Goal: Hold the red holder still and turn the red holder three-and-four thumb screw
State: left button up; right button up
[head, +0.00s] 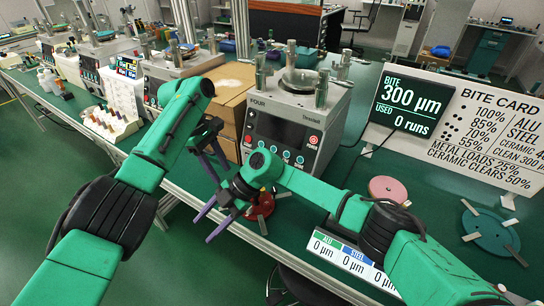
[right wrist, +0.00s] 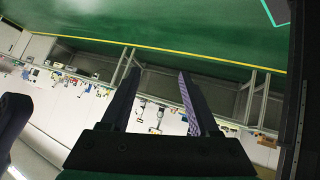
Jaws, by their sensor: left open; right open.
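The red holder (head: 264,207) lies on the green bench near its front edge, below the machine marked FOUR, with small metal pieces at its rim. My right arm's hand covers part of it, and I cannot make out which thumb screw is three or four. My left gripper (head: 216,172) is open and empty, above and left of the holder. My right gripper (head: 202,231) is open, its purple fingers pointing left past the bench edge, apart from the holder. In the right wrist view its fingers (right wrist: 158,76) stand apart with nothing between; the holder does not show there.
The machine FOUR (head: 290,120) stands behind, beside cardboard boxes (head: 229,85). A pink disc (head: 388,188) and a teal holder (head: 490,234) with metal pieces lie to the right. The bite display (head: 411,101) reads 300 µm, 0 runs. A card (head: 347,262) with zero readings sits in front.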

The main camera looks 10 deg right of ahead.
jog(key=w+d+r+m+t+h, duration=0.1)
jog(key=w+d+r+h, duration=0.2)
jog(key=w+d, duration=0.15)
jog(key=w+d+r+m+h, duration=0.2)
jog(key=w+d, duration=0.1)
jog(key=d, duration=0.2)
notch_tip(320, 180, up, 5)
jog(key=m+t+h, duration=0.2)
jog(key=m+h, duration=0.1)
jog(key=h, duration=0.2)
send_over(274, 189)
notch_tip(274, 189, down, 14)
jog(key=shift+f, duration=0.2)
grip_shut()
